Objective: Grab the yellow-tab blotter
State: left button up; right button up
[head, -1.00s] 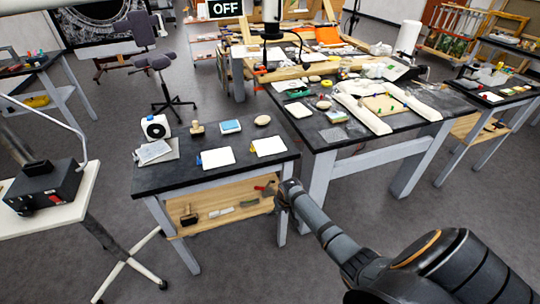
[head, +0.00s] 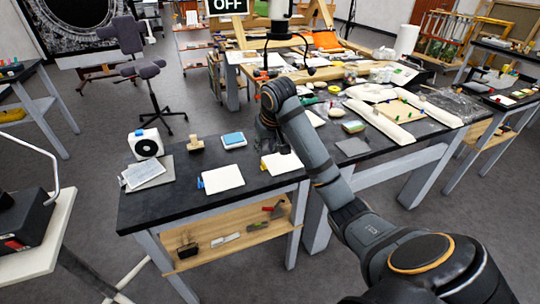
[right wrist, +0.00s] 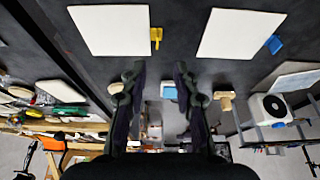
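The yellow-tab blotter (head: 284,163) is a white sheet lying on the near black table, at its right part, with a yellow tab on its left edge. It also shows in the right wrist view (right wrist: 108,30), upper left, with its tab on the right edge. My right gripper (head: 271,143) is over the table just behind the blotter in the head view. In the right wrist view my right gripper (right wrist: 158,76) is open and empty, its fingers apart from the blotter. My left gripper is not in view.
A similar white blotter with a blue tab (head: 223,179) lies to the left. A blue-topped box (head: 233,140), a wooden stamp (head: 195,144) and a white device (head: 146,144) stand behind it. A cluttered larger table (head: 352,146) adjoins at the right. The table's front left is clear.

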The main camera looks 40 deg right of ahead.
jog(key=x, duration=0.4)
jog(key=shift+f, duration=0.35)
jog(key=shift+w+d+f, duration=0.1)
jog(key=shift+w+f, duration=0.05)
jog(key=shift+w+d+f, duration=0.1)
jog(key=shift+f, duration=0.55)
jog(key=x, duration=0.3)
jog(key=shift+w+d+f, duration=0.15)
jog(key=shift+w+f, duration=0.05)
jog(key=shift+f, duration=0.05)
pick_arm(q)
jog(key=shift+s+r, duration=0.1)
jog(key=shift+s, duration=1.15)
pick_arm(e)
jog(key=shift+c, duration=0.4)
grip_shut()
